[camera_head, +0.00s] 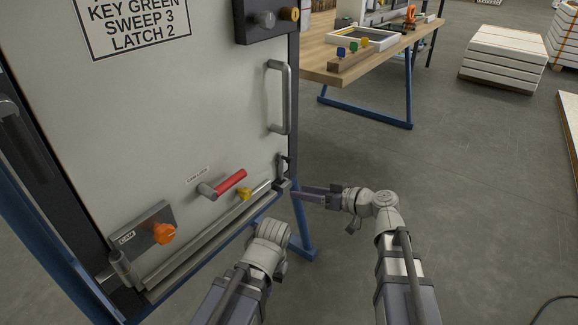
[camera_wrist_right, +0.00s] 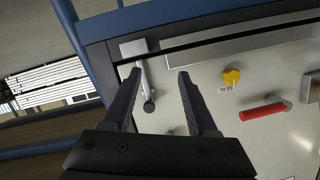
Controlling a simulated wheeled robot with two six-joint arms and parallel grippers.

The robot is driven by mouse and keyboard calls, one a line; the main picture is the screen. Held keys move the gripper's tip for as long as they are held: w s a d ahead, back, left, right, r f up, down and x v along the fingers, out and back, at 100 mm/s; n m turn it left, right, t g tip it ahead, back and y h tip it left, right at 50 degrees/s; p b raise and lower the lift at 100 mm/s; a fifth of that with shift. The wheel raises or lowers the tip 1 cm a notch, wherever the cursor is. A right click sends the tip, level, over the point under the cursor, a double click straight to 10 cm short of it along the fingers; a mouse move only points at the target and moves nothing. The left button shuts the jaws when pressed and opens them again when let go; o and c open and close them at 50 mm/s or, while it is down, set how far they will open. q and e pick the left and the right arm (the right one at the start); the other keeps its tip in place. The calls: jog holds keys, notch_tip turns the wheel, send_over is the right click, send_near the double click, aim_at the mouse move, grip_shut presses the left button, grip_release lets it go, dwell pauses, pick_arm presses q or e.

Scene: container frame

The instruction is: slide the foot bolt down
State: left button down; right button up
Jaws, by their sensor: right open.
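The foot bolt (camera_head: 282,167) is a small grey rod with a handle at the lower right corner of the pale door panel. In the right wrist view the bolt (camera_wrist_right: 143,82) shows as a grey rod with a dark round end, running from a light plate (camera_wrist_right: 133,48). My right gripper (camera_head: 302,193) is open beside that corner, its fingers pointing left toward it. In the right wrist view its two dark fingers (camera_wrist_right: 158,76) stand apart with the bolt showing between them; I cannot tell whether they touch it. My left wrist shows below the panel, but its fingers are hidden.
A red lever (camera_head: 231,181), a yellow knob (camera_head: 244,193) and an orange knob (camera_head: 164,233) stick out from the panel. A handle (camera_head: 287,97) stands above the bolt. A blue-legged bench (camera_head: 318,60) is behind.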

aim_at(292, 161)
notch_tip(292, 161, up, 6)
jog(key=w+d+t+y, duration=0.2)
jog(key=w+t, duration=0.1)
jog(key=shift+n, duration=0.3)
jog(key=shift+f+x, duration=0.15)
jog(key=shift+x, duration=1.85)
jog(key=shift+f+x, duration=0.1)
jog(key=shift+x, duration=1.9)
jog(key=shift+s+a, duration=0.1)
jog(key=shift+s, duration=0.1)
grip_shut()
